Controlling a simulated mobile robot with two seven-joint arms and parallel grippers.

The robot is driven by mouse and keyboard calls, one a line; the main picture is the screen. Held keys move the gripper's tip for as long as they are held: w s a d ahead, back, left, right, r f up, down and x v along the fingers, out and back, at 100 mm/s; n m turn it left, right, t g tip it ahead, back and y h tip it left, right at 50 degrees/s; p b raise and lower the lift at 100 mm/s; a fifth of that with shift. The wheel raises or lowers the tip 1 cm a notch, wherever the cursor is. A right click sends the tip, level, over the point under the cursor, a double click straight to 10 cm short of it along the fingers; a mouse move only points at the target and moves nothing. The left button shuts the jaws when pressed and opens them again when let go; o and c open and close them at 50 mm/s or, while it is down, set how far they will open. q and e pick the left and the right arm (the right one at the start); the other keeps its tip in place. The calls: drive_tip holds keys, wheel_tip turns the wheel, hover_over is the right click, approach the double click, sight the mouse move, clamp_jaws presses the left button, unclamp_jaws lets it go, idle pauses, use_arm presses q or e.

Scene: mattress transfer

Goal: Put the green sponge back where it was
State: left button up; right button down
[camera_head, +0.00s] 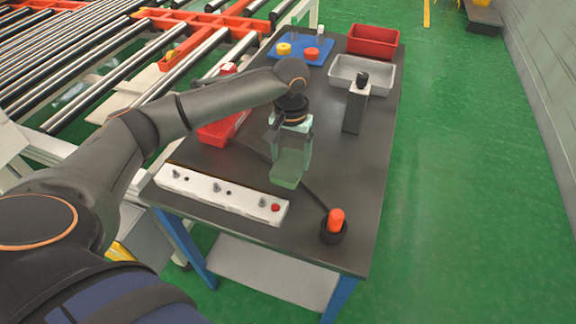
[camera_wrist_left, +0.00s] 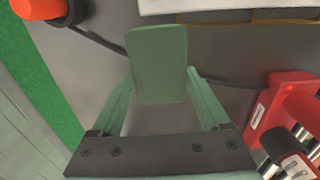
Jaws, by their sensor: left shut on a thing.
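The green sponge (camera_head: 286,182) is held upright in my left gripper (camera_head: 290,163) above the dark table. In the left wrist view the sponge (camera_wrist_left: 158,55) sits between the two pale green fingers of the left gripper (camera_wrist_left: 160,82), which touch its sides. The sponge is seen over the middle of the table, beyond the white switch strip. My right gripper is not in view.
The white switch strip (camera_head: 222,193) lies along the near table edge. An orange-red button on a black base (camera_head: 334,220) stands at the near right corner.

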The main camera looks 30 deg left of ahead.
sight(289, 153)
use_arm(q)
drive_tip(key=f, duration=0.1)
drive_tip(key=w+a, duration=0.1)
drive_tip(key=f, duration=0.1)
drive_tip(key=shift+w+a+f, duration=0.25)
drive_tip(key=shift+w+f, duration=0.05)
drive_tip(key=f, duration=0.3)
drive_tip(key=shift+w+a, duration=0.15)
drive_tip(key=shift+a, duration=0.05)
drive_tip(key=shift+f, duration=0.25)
drive_tip(key=shift+f, duration=0.1)
drive_tip(key=o, duration=1.2)
drive_tip(key=shift+c, duration=0.2)
wheel_tip(289, 153, up, 12)
drive_tip(key=shift+r, duration=0.1)
